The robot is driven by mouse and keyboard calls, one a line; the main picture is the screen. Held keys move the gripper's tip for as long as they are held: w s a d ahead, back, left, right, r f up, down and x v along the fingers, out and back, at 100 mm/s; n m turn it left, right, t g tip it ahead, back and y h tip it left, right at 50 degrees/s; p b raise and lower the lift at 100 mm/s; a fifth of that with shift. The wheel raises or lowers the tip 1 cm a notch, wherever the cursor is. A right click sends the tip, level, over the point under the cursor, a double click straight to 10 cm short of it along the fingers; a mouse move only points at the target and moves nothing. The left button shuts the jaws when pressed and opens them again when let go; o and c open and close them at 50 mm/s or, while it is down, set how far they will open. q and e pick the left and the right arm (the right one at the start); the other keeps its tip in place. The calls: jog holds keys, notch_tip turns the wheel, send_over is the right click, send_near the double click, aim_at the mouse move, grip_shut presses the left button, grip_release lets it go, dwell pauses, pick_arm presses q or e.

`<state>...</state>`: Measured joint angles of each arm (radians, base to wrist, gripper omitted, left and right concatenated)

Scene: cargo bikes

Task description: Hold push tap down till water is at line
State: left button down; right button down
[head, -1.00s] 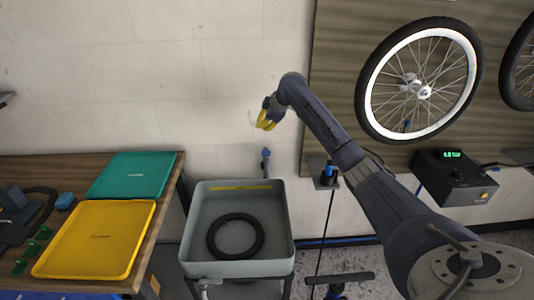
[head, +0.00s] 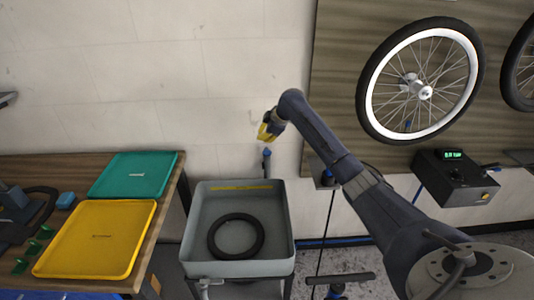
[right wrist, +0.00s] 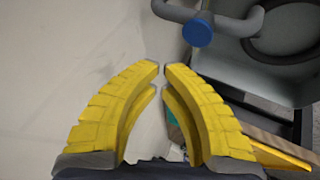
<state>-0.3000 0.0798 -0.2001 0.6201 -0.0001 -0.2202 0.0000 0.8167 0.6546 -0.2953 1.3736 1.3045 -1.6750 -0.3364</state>
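The push tap (head: 266,160) with a blue cap stands at the wall behind the grey tub (head: 190,232). Its blue cap (right wrist: 198,32) and grey spout also show at the top of the right wrist view. A yellow line (head: 240,187) runs along the tub's back wall. A black ring-shaped tube (head: 212,240) lies in the tub; I cannot make out a water level. My right gripper (head: 264,135) is above the tap, apart from it. In the right wrist view its yellow fingertips (right wrist: 161,70) nearly meet, with nothing between them. My left gripper is out of view.
A bench on the left holds a green tray (head: 133,174) and a yellow tray (head: 97,238). A spoked wheel (head: 365,100) hangs on the wood panel at right, near a black box with a green display (head: 455,182). The wall above the tub is bare.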

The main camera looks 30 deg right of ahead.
aim_at(267, 153)
jog(key=shift+f, duration=1.75)
jog(key=shift+f, duration=1)
dwell(5.2)
